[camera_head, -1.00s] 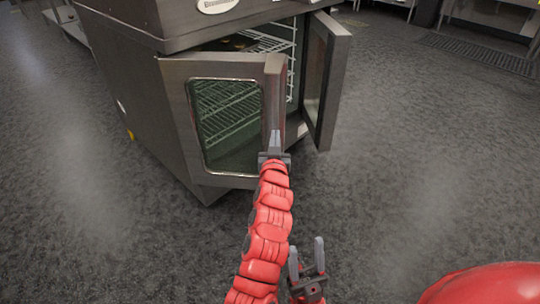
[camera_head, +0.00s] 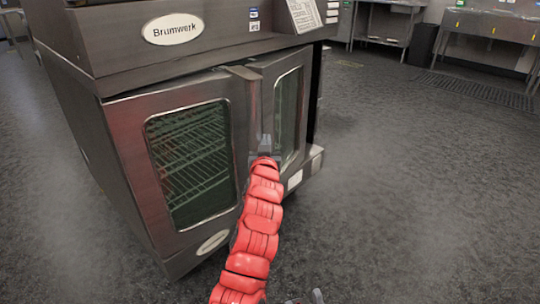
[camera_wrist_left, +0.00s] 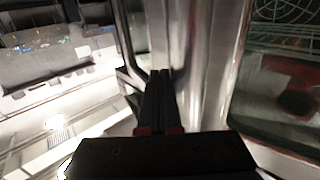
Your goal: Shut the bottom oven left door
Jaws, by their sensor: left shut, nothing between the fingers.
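The oven's left door (camera_head: 140,185), a steel frame around a dark window with wire racks behind it, is nearly flush with the oven front. The right door (camera_head: 287,110) stands slightly angled beside it. My left gripper (camera_head: 265,144) is shut and empty, at the left door's free edge where the doors meet; whether it touches is unclear. In the left wrist view its dark fingers (camera_wrist_left: 160,85) point at a shiny vertical steel edge (camera_wrist_left: 208,70). Only the tips of my right gripper (camera_head: 306,298) show at the bottom edge, apart from each other.
The oven's top panel (camera_head: 95,35) with its oval Brumwerk label overhangs the doors. Steel tables (camera_head: 490,25) and a floor grate (camera_head: 485,88) lie at the back right. The grey floor (camera_head: 420,200) to the right is clear.

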